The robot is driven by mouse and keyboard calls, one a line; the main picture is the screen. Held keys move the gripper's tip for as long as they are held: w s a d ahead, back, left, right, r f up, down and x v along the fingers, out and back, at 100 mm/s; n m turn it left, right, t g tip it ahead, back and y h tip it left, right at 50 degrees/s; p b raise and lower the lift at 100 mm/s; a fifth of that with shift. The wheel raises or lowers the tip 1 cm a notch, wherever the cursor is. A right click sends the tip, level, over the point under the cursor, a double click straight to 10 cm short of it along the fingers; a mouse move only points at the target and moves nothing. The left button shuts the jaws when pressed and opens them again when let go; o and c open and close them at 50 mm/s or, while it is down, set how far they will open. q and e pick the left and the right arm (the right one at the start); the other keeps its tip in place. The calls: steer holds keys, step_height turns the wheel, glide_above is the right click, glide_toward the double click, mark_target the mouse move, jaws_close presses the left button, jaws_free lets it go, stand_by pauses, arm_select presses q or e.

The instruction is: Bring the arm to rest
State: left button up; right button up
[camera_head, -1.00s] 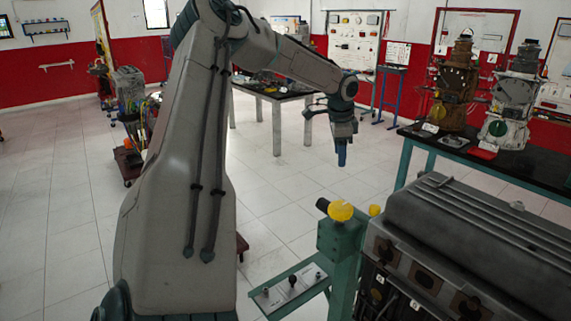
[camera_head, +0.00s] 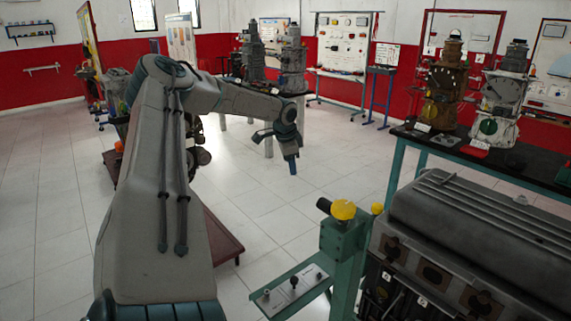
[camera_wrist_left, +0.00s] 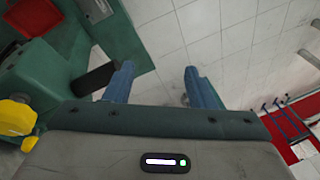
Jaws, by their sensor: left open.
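My left arm (camera_head: 150,190) comes in from the lower left of the head view, bends at an elbow near the top and reaches to the right. Its gripper (camera_head: 292,166) hangs pointing down over the tiled floor, left of and beyond the green engine stand. In the left wrist view the two blue fingers (camera_wrist_left: 158,88) stand apart with only floor between them. The gripper is open and empty. My right gripper is not in view.
A green stand (camera_head: 343,250) with yellow knobs (camera_head: 343,210) and a large grey engine (camera_head: 470,235) are close at right. Behind stands a black-topped table (camera_head: 480,155) with two engine models. A dark red base (camera_head: 222,240) lies behind my arm. Tiled floor is open ahead.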

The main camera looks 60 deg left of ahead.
arm_select(q)
steer(key=shift+s+a+f, duration=0.2)
steer(key=shift+a+f, duration=0.05)
steer(key=shift+a, duration=0.1)
stand_by(0.4)
